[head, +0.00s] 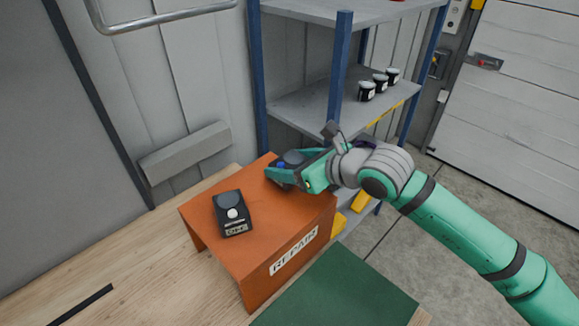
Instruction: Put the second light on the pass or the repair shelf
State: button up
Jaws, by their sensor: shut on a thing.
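The orange repair shelf (254,234) stands on the wooden bench, with a white "REPAIR" label on its front. One dark light (231,213) with a pale round button and a small display lies on the left part of its top. My gripper (283,173) is at the back right of the shelf top, shut on a second dark light (293,158). That light is mostly hidden by the green fingers. I cannot tell whether it touches the shelf top.
A green mat (335,290) lies on the wooden bench (130,260) in front of the shelf. A blue-and-grey rack (310,105) behind holds several small dark jars (380,84). A white door (520,90) is at right. The middle of the shelf top is clear.

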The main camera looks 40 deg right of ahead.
jog(key=shift+f, duration=0.6)
jog(key=o, duration=1.4)
jog(key=shift+f, duration=0.1)
jog(key=shift+s, duration=0.1)
jog(key=a+v, duration=0.1)
jog(key=v, duration=1.1)
jog(key=shift+d, duration=0.45)
